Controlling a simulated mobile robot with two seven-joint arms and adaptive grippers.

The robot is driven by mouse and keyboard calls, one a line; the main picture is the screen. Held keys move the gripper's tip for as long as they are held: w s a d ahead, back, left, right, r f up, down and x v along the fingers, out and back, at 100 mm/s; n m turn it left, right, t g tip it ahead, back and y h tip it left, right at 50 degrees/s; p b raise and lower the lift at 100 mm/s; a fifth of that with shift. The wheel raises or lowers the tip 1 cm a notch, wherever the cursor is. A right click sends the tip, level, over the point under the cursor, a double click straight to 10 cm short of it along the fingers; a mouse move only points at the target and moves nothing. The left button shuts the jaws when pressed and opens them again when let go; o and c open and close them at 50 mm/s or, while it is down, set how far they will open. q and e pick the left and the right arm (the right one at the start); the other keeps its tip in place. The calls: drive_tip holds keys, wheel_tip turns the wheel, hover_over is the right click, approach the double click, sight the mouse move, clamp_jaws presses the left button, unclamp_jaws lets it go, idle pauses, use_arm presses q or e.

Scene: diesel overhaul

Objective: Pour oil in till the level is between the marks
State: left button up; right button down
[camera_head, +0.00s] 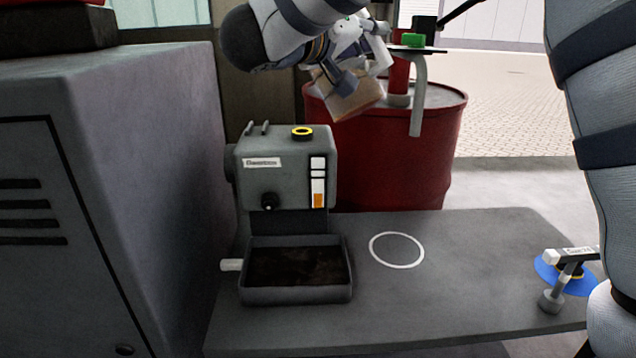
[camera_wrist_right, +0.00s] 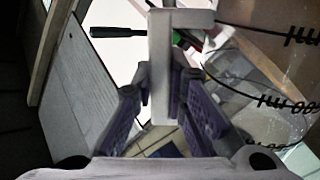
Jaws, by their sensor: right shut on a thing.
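The grey engine block (camera_head: 285,175) stands on the bench, with a yellow-rimmed filler opening (camera_head: 302,132) on top. Its sight glass (camera_head: 318,182) shows orange oil only in the bottom part, around the lower dark line; the exact relation to it is too small to tell. My right gripper (camera_head: 345,80) is above and right of the filler. In the wrist view the right gripper (camera_wrist_right: 168,100) is shut on the pale handle of a jug. The jug (camera_head: 355,100) is see-through brown and tilted, apart from the block; its volume marks show in the wrist view. My left gripper is out of view.
A dark-filled tray (camera_head: 297,295) sits in front of the block. A white ring (camera_head: 397,250) marks clear bench (camera_head: 460,290). A blue disc (camera_head: 549,273) with a T-handled piece lies at right. A red drum (camera_head: 435,150) stands behind; a grey cabinet (camera_head: 140,130) is close at left.

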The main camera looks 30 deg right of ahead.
drive_tip(key=shift+w+r+n, duration=0.1)
drive_tip(key=shift+r+n, duration=0.1)
drive_tip(key=shift+n, duration=0.1)
drive_tip(key=shift+w+a+r+n, duration=0.15)
drive_tip(key=shift+w+n, duration=0.15)
drive_tip(key=shift+n, duration=0.3)
drive_tip(key=shift+w+a+r+n, duration=0.1)
drive_tip(key=shift+w+r+n, duration=0.05)
drive_tip(key=shift+w+n, duration=0.3)
idle(0.4)
drive_tip(key=shift+w+a+n, duration=0.1)
drive_tip(key=shift+w+n, duration=0.25)
drive_tip(key=shift+n, duration=0.3)
